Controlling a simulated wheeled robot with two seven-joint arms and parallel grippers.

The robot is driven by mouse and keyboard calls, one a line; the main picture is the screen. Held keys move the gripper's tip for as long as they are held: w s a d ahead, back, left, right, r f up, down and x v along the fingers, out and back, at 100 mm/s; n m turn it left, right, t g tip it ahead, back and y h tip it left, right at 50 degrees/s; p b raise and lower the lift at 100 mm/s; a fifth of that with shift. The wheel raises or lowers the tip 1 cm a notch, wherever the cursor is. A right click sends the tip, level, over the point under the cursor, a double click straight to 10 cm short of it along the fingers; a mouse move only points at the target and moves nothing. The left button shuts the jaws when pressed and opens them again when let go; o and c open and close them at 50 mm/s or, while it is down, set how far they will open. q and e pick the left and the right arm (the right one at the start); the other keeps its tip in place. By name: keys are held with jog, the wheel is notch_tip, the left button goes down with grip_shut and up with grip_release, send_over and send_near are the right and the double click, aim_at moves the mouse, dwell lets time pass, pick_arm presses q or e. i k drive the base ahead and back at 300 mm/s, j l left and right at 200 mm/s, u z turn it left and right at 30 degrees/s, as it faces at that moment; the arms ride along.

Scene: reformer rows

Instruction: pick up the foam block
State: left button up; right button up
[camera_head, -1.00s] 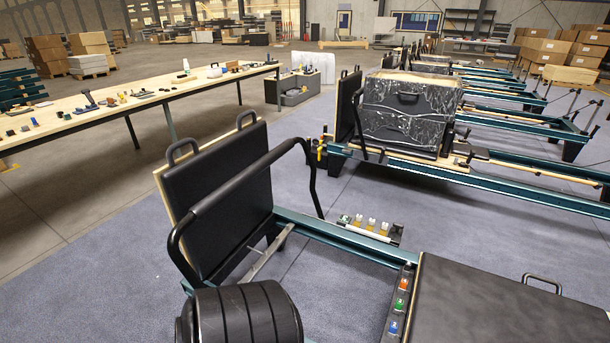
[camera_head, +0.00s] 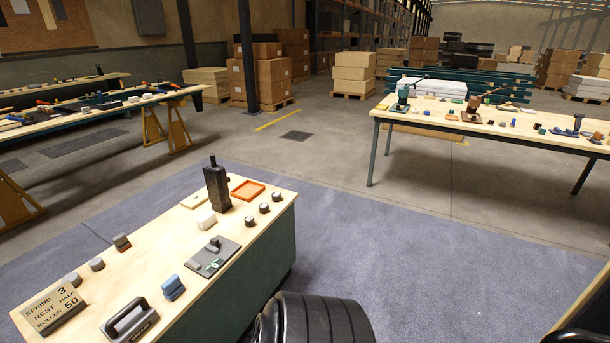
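Several small blocks lie on the light wooden top of a near bench (camera_head: 245,262) at the lower left. A white, soft-edged block (camera_head: 206,219) sits near the middle of the top, beside a tall black device. A blue-grey block (camera_head: 173,288) lies nearer, left of a grey plate. A small brown-and-grey block (camera_head: 122,242) is at the left edge. I cannot tell for sure which one is the foam block; the white one looks closest. Neither of my grippers is in view.
On the near bench are the black device (camera_head: 216,187), an orange tray (camera_head: 248,190), the grey plate (camera_head: 214,257), a black handle (camera_head: 129,319) and a lettered sign (camera_head: 48,308). A long worktable (camera_head: 480,120) stands at the right. Clear floor lies between.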

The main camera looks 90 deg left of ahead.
aim_at(208, 219)
jog(key=u, duration=3.4)
jog(key=i+l+u, duration=0.15)
jog(key=u, duration=0.15)
